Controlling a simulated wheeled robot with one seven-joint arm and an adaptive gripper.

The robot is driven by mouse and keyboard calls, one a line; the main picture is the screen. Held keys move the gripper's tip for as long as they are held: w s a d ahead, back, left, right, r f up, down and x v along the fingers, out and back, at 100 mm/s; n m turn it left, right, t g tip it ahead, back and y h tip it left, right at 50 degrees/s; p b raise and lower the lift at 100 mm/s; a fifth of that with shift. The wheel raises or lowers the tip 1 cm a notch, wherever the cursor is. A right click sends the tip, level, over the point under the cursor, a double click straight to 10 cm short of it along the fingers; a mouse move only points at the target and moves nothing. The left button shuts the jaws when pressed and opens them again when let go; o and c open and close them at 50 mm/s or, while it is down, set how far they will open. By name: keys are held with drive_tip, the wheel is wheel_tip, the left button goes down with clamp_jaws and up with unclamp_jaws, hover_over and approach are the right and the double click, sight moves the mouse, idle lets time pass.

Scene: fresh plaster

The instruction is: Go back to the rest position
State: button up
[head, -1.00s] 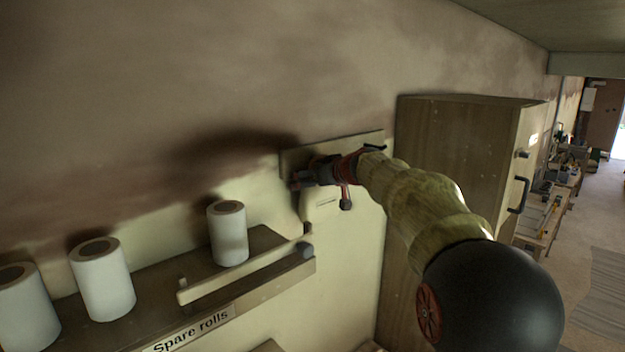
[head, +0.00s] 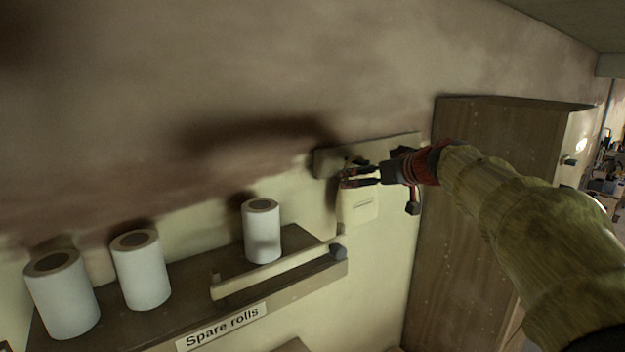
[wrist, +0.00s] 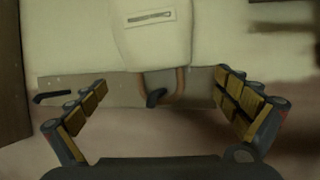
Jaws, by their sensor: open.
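My gripper (head: 346,177) is open in front of a wooden hook board (head: 404,144) on the wall. A cream bag-like item (head: 358,208) hangs below the board. In the wrist view, which is upside down, the cream item (wrist: 155,38) hangs by brown straps from a dark hook (wrist: 156,97) on the board (wrist: 102,91). It shows between my spread fingers (wrist: 160,80), and I see no finger closed on it. A second dark hook (wrist: 66,96), at the left in that view, is bare. My fingers hide part of the board in the head view.
A shelf labelled "Spare rolls" (head: 221,326) holds white rolls (head: 262,232) at lower left. A tall wooden cabinet (head: 480,200) stands right, behind my arm. The wall above is free of objects.

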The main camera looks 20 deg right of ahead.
drive_tip(key=s+a+r+m+t+h, duration=0.3)
drive_tip(key=s+r+h, duration=0.2)
drive_tip(key=s, duration=0.3)
drive_tip(key=s+a+f+m+g+h, duration=0.1)
drive_tip(key=s+f+g, duration=0.2)
drive_tip(key=s+f, duration=0.55)
drive_tip(key=s+a+f+m+g, duration=0.1)
drive_tip(key=s+a+f+g, duration=0.15)
drive_tip(key=s+f, duration=0.6)
drive_tip(key=s+a+f+n+g+y, duration=0.5)
drive_tip(key=s+a+f, duration=0.6)
drive_tip(key=s+f, duration=0.45)
wheel_tip(320, 180, down, 35)
drive_tip(key=w+m+b, duration=0.1)
drive_tip(key=b, duration=3.3)
drive_tip(key=shift+w+d+h+b, duration=0.15)
drive_tip(key=shift+w+h+b, duration=0.05)
drive_tip(key=shift+h+b, duration=0.1)
drive_tip(key=shift+r, duration=0.15)
